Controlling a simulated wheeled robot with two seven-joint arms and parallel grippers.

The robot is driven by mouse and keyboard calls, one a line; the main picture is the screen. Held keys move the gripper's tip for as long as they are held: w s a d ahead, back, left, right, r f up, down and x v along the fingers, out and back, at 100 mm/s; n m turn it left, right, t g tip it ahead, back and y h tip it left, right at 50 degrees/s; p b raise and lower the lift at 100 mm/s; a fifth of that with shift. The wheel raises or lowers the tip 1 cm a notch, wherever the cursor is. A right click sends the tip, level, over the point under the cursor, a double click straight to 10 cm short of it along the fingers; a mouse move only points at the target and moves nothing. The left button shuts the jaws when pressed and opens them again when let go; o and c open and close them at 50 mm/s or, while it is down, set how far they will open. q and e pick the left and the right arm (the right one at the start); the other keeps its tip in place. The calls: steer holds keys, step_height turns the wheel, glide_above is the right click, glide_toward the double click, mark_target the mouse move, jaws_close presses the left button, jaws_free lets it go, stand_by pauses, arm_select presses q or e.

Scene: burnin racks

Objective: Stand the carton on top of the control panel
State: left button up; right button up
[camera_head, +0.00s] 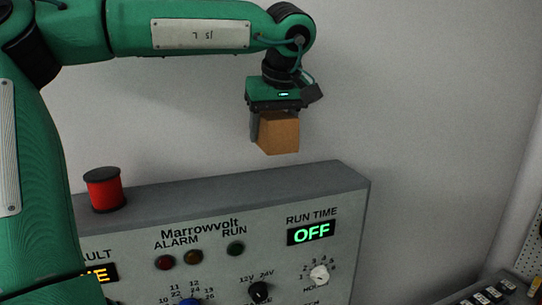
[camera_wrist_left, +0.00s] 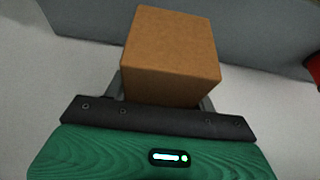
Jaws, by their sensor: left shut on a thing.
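A small brown carton (camera_head: 279,133) is held in my left gripper (camera_head: 278,118), which points down from the green arm. The gripper is shut on the carton. In the left wrist view the carton (camera_wrist_left: 170,55) sits between the fingers, which it mostly hides. The control panel (camera_head: 215,225) is a grey cabinet with a flat top (camera_head: 240,180). The carton hangs above the right half of that top, apparently with a gap below it. My right gripper is not in view.
A red cylinder with a black top (camera_head: 104,190) stands on the left part of the panel's top. The top right of it is bare. A plain grey wall (camera_head: 420,100) rises behind. A tray of dark items (camera_head: 490,297) is at the lower right.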

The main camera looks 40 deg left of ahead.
mark_target(281, 118)
arm_select(q)
step_height(281, 118, down, 4)
steer(key=shift+f+p, duration=0.1)
steer(key=shift+p, duration=0.4)
step_height(281, 118, down, 3)
steer(key=shift+r+p, duration=0.1)
steer(key=shift+p, duration=0.6)
steer(key=shift+f, duration=0.3)
steer(key=shift+f, duration=0.15)
steer(key=o, duration=1.1)
steer(key=shift+r, duration=0.25)
steer(key=b+v, duration=0.4)
steer(key=v, duration=0.6)
steer(key=shift+s+d+r, duration=0.15)
steer(key=shift+d+r, duration=0.1)
steer(key=shift+s+d+r, duration=0.1)
steer(key=shift+d+r, duration=0.05)
steer(key=shift+r, duration=0.5)
steer(key=shift+f, duration=0.1)
